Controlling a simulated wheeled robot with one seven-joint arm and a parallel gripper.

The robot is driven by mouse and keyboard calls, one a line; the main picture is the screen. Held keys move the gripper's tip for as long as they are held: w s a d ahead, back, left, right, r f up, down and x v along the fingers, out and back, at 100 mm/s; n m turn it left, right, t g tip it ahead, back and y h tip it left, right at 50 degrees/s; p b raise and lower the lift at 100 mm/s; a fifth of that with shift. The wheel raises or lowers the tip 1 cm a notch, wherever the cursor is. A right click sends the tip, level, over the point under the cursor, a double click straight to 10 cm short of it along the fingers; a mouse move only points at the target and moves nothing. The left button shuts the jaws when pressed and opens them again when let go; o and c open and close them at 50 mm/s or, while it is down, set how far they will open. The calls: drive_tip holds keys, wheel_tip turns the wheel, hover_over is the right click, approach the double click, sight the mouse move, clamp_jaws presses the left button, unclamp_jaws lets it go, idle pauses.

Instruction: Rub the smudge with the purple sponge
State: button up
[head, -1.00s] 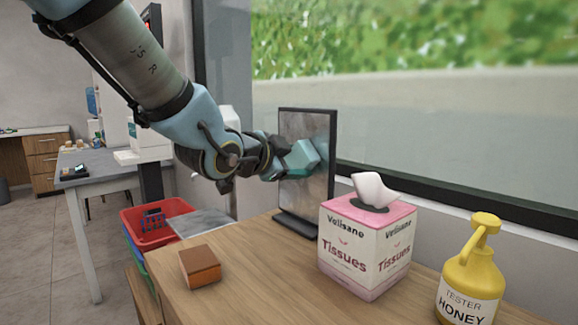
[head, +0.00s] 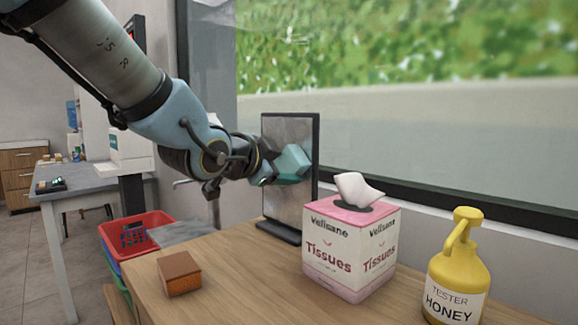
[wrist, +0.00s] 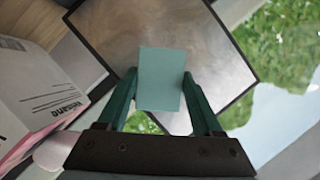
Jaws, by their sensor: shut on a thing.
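My gripper (head: 268,173) is shut on a teal block-shaped sponge (wrist: 160,66); I see no purple sponge. The sponge shows between both fingers in the wrist view and also in the head view (head: 290,164). It is held at the face of an upright, dark-framed mirror-like panel (head: 284,205) on the wooden counter. Whether it touches the panel I cannot tell. The panel's face also shows in the wrist view (wrist: 212,62), with cloudy grey-brown smears. Any smudge behind the sponge is hidden.
A brown-and-orange block (head: 179,273) lies on the wooden counter (head: 236,290). A pink-and-white tissue box (head: 335,255) stands right of the panel, with a yellow honey bottle (head: 457,275) farther right. A red basket (head: 118,245) is left of the counter. A window is behind.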

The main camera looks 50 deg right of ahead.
drive_tip(key=shift+w+p, duration=0.3)
drive_tip(key=shift+w, duration=0.7)
drive_tip(key=w+p, duration=0.2)
drive_tip(key=w, duration=0.4)
drive_tip(key=shift+w+d+p, duration=0.3)
drive_tip(key=shift+p, duration=0.1)
drive_tip(key=a, duration=0.6)
drive_tip(key=shift+p, duration=0.35)
drive_tip(key=shift+w+a, duration=0.1)
drive_tip(key=shift+a, duration=0.05)
